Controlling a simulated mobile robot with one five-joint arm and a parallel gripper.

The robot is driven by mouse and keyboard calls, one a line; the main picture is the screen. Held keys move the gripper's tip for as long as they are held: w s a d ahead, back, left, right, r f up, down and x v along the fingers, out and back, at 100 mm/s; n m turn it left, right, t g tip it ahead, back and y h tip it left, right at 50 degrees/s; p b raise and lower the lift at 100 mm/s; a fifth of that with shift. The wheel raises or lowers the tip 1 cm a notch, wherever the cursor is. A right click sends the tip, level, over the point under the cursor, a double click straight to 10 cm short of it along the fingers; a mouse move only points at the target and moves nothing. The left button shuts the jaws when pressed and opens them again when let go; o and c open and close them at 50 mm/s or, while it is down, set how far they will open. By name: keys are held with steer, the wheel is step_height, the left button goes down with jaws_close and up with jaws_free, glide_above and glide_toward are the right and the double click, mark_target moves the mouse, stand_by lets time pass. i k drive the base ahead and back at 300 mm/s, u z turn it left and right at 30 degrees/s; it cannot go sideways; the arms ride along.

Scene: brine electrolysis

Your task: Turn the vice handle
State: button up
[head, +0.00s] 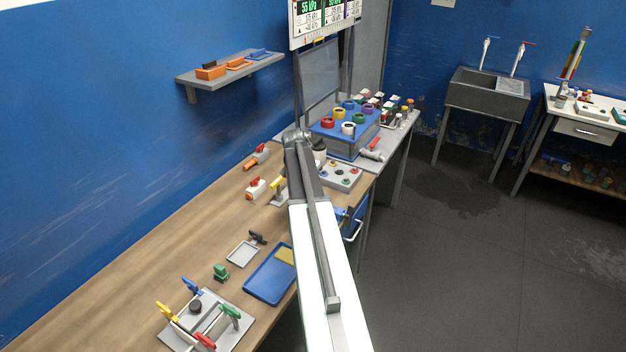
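I cannot pick out a vice or its handle with certainty. A grey plate (237,337) at the near end of the wooden bench carries several coloured handles, among them a green one (230,311), a red one (205,341), a yellow one (167,311) and a blue one (191,286). A small green block-like item (221,272) sits just beyond the plate. My arm reaches over the bench edge from the bottom of the view, with its far joint near the back half of the bench. My gripper's fingers cannot be made out there.
A blue tray (265,286) and a small grey tray (242,254) lie on the bench (130,262). Red-handled and orange valve-like parts (257,189) stand farther back. A blue box (345,137) with coloured rings is beyond my arm. The floor (450,260) on the right is clear.

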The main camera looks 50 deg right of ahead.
mark_target(347, 216)
steer(key=k, duration=1)
